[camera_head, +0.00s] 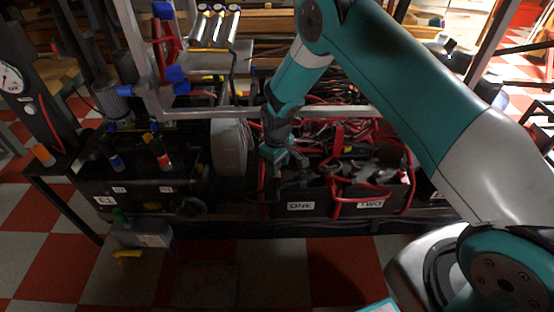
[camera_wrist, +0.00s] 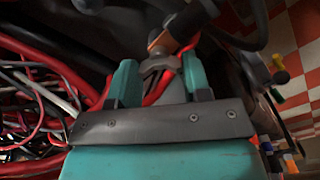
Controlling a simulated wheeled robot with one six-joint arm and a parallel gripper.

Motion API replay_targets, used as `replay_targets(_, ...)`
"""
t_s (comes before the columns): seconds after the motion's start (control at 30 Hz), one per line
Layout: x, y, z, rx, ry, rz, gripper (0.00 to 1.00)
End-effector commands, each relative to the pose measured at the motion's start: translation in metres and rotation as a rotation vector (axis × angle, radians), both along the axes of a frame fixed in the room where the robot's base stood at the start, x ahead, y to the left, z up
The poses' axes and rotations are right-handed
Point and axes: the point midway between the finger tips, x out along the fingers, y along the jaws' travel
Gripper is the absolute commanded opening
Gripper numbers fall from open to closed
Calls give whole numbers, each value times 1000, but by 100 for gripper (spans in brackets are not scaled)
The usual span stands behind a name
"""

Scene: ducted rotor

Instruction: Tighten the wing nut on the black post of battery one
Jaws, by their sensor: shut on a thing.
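Battery one (camera_head: 300,208) is a black box with a white "ONE" label on its front. My gripper (camera_head: 274,158) points down at the left end of its top. In the wrist view my gripper's two teal fingers (camera_wrist: 160,82) are closed on a small grey metal piece (camera_wrist: 166,70), which looks like the wing nut. A copper-coloured part and a dark, thick cable end (camera_wrist: 190,22) lie just beyond it. A red cable passes behind the fingers. The black post itself is mostly hidden, and I cannot make out how far down the nut sits.
Battery two (camera_head: 371,205) stands to the right with red cables (camera_head: 352,187) over it. A tangle of red and dark wires (camera_head: 335,130) lies behind. A grey round housing (camera_head: 229,148) is close on the left, and a metal rail (camera_head: 350,111) crosses behind my gripper.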

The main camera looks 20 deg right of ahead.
Motion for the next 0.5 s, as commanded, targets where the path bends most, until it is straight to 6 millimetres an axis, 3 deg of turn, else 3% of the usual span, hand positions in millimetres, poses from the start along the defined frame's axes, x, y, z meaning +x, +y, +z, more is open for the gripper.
replay_targets(0.5,1,0,3,0,0,-489,21)
